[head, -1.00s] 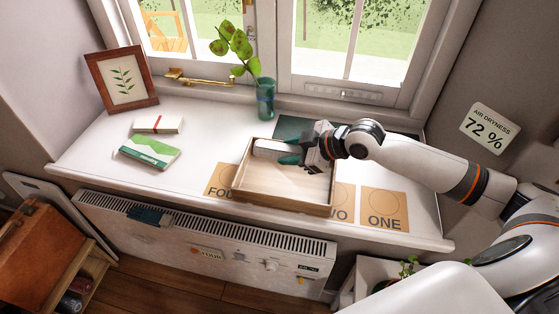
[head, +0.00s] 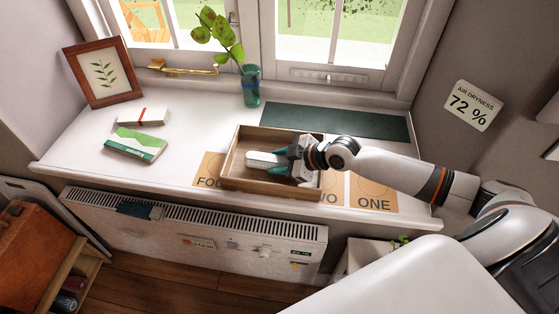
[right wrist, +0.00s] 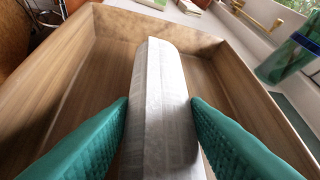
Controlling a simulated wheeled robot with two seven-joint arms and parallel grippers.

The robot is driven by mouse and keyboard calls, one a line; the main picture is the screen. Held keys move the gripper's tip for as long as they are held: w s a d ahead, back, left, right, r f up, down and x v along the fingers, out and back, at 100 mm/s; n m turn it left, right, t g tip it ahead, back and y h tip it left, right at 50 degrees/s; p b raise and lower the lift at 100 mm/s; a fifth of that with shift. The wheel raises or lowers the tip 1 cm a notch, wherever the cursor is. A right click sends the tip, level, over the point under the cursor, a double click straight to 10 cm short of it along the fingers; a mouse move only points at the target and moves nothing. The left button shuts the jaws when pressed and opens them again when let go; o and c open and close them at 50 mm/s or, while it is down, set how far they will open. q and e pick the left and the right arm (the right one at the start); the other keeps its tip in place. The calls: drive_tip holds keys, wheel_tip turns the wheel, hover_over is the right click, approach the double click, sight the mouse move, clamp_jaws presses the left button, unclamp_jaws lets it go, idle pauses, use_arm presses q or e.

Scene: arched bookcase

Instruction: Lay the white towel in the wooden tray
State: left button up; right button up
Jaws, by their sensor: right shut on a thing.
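The white towel (head: 264,160) is a rolled bundle inside the wooden tray (head: 232,160), within its walls. In the right wrist view the towel (right wrist: 160,95) runs lengthwise between two green fingers, with the tray's far wall (right wrist: 130,28) beyond it. My right gripper (head: 288,164) is shut on the towel's near end and reaches into the tray from the right; it also shows in the right wrist view (right wrist: 158,122). I cannot tell whether the towel touches the tray floor. My left gripper is not in view.
A glass vase (head: 250,88) with a leafy stem stands behind the tray. A dark green mat (head: 335,121) lies at the back right. A framed picture (head: 103,72), a tied white bundle (head: 142,117) and a green-white packet (head: 135,144) are at left. Numbered cards (head: 374,194) lie along the front edge.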

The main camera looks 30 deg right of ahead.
drive_tip(key=shift+f, duration=0.1)
drive_tip(key=o, duration=0.9)
drive_tip(key=shift+d+r, duration=0.1)
drive_tip(key=shift+r, duration=0.1)
drive_tip(key=v, duration=0.7)
drive_tip(key=shift+s, duration=0.15)
